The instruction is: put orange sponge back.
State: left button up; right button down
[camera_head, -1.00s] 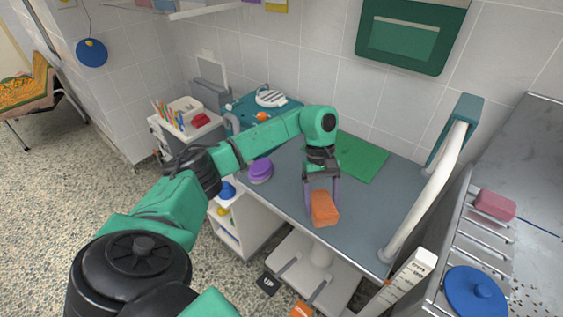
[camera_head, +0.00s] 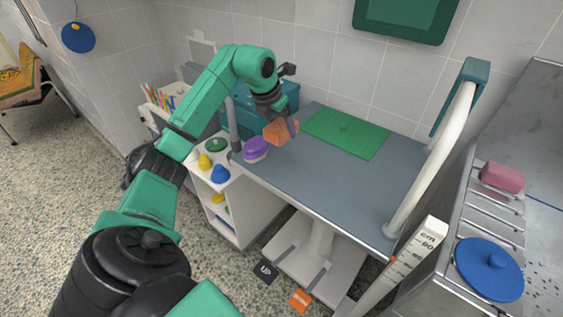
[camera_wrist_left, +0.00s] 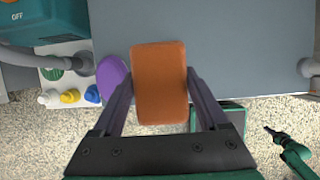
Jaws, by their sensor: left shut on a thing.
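The orange sponge (camera_head: 277,133) is a rounded block held in the air over the left part of the grey table (camera_head: 340,185). My left gripper (camera_head: 284,120) is shut on it. In the left wrist view the orange sponge (camera_wrist_left: 159,84) sits between the two fingers of the left gripper (camera_wrist_left: 160,103). A purple oval item (camera_head: 256,149) lies on the table's left end, just left of the sponge; it also shows in the left wrist view (camera_wrist_left: 111,76). My right gripper is not in view.
A green mat (camera_head: 346,133) lies at the table's back. A white shelf unit (camera_head: 240,215) with yellow and blue items stands at the left end. A teal box (camera_head: 283,97) is behind the gripper. A white curved rail (camera_head: 432,160) rises at the right. A pink sponge (camera_head: 502,177) and blue lid (camera_head: 488,270) sit on the right counter.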

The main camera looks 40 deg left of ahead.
aim_at(270, 139)
pick_arm(q)
notch_tip(270, 139, down, 13)
jog(key=shift+r+p, duration=0.1)
jog(key=shift+p, duration=0.4)
jog(key=shift+f, duration=0.2)
jog(key=o, duration=1.2)
jog(key=shift+r, duration=0.2)
jog(key=b+v, duration=0.1)
jog(key=v, duration=1.1)
jog(key=shift+b, duration=0.3)
jog(key=shift+f, duration=0.1)
